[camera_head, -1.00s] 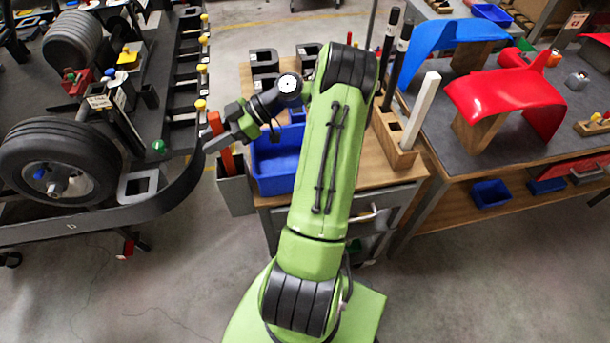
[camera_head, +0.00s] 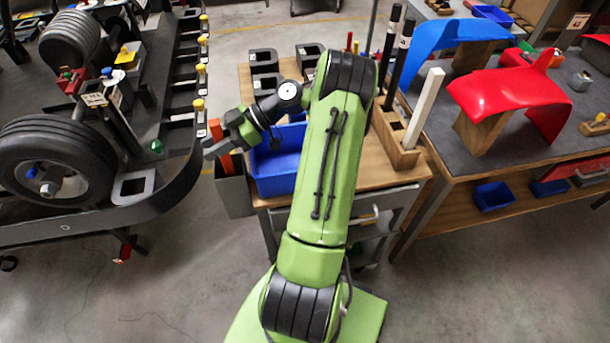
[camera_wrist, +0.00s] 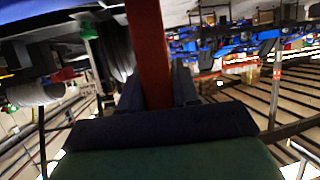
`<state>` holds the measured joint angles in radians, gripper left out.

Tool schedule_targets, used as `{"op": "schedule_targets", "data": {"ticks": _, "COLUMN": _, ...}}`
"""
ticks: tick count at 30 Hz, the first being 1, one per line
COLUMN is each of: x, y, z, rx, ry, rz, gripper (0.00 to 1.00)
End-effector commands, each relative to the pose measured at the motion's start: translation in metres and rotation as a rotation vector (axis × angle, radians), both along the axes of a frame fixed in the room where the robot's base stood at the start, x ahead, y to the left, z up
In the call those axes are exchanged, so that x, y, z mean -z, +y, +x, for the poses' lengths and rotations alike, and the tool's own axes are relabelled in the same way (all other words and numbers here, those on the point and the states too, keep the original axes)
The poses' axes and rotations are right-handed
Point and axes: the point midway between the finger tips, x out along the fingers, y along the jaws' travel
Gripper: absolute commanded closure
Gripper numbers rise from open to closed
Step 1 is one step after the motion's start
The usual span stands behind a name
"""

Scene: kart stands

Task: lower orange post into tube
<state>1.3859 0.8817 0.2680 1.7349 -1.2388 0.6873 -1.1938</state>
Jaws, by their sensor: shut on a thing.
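The orange post (camera_head: 226,163) stands nearly upright in my gripper (camera_head: 215,147), with a short part showing above the fingers and a part below them. The grey square tube (camera_head: 235,197) hangs at the left side of the wooden cart. The post's lower end meets the tube's mouth and seems to be inside it; how deep is hidden by the tube wall. In the wrist view the post (camera_wrist: 149,50) runs up between the dark fingers, which are shut on it.
A blue bin (camera_head: 275,170) stands on the cart just right of the tube. The kart's black curved bumper (camera_head: 185,185) is close on the left. A wooden holder (camera_head: 397,150) with dark and white posts stands at the cart's right.

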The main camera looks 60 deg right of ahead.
Motion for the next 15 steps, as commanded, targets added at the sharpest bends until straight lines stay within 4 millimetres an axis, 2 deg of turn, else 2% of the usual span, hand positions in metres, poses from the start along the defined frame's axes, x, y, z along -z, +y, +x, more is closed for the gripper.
{"op": "schedule_targets", "data": {"ticks": 15, "x": 0.0077, "y": 0.0001, "z": 0.0001, "rx": 0.000, "ry": -0.001, "rz": 0.000, "gripper": 1.00}}
